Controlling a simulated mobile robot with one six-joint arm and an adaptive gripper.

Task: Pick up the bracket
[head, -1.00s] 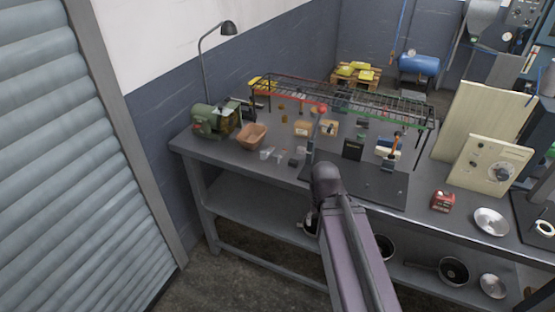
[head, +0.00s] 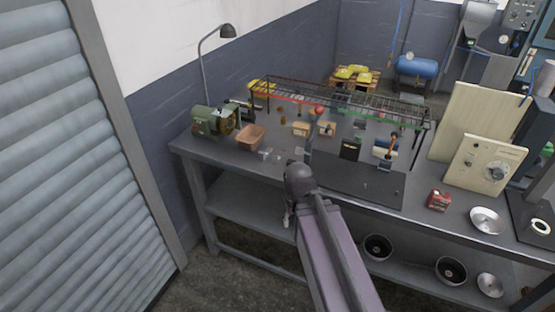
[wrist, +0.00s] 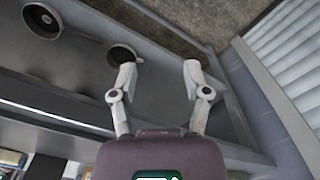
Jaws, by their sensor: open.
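No part can be made out for certain as the bracket. Small pale grey pieces (head: 266,153) lie on the workbench (head: 185,146) in front of the tan bin, too small to identify; one of them may be it. My gripper (wrist: 158,74) is open and empty in the wrist view, its two fingers spread wide above the lower shelf (wrist: 165,105), near the bench's front edge. In the head view my arm hides most of the gripper and part of the bench front.
A tan bin (head: 251,137) and a green machine (head: 211,123) stand at the bench's left. A wire rack (head: 345,97) spans the back. A dark mat (head: 378,187), a red box (head: 439,200) and a metal dish (head: 486,220) are at right. Round pans (wrist: 125,54) sit on the lower shelf.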

